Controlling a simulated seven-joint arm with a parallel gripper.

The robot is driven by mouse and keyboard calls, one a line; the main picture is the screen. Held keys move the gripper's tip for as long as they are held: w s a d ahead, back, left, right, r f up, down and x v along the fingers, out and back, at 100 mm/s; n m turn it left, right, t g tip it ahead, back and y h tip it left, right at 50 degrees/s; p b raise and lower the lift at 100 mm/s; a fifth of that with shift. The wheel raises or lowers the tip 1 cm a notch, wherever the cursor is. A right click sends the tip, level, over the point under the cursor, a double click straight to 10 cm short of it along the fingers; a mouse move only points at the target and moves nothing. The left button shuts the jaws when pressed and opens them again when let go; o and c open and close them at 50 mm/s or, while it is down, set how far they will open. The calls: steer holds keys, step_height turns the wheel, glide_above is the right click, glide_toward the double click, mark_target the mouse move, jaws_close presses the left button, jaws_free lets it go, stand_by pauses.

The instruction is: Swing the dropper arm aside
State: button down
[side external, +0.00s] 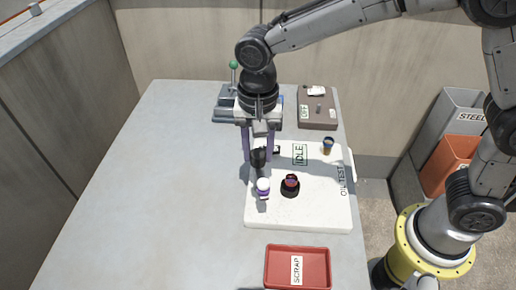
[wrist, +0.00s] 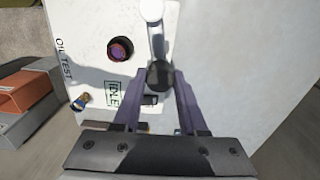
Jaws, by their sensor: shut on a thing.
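The dropper arm (wrist: 157,40) is a pale bar with a black ball knob (wrist: 160,75) at its near end and a white round part (side external: 263,184) at the other. My gripper (wrist: 160,80) has its two purple fingers on either side of the black knob, shut on it. In the side view my gripper (side external: 259,158) points down over the left edge of the white oil test board (side external: 315,212). A black round holder (side external: 290,191) with a reddish-purple top stands on the board just right of the white part. The dropper arm is partly hidden behind the knob and fingers.
An IDLE label (side external: 300,154) and a small blue-and-tan vial (side external: 327,146) are on the board. A red SCRAP tray (side external: 298,252) lies in front. A brown box (side external: 317,107) and a green-knobbed device (side external: 226,104) stand behind. The table's left is clear.

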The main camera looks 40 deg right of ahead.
steer(key=shift+r+m, duration=0.15)
steer(key=shift+m, duration=1.05)
steer(key=shift+c, duration=2.2)
jaws_free()
step_height(320, 180, up, 14)
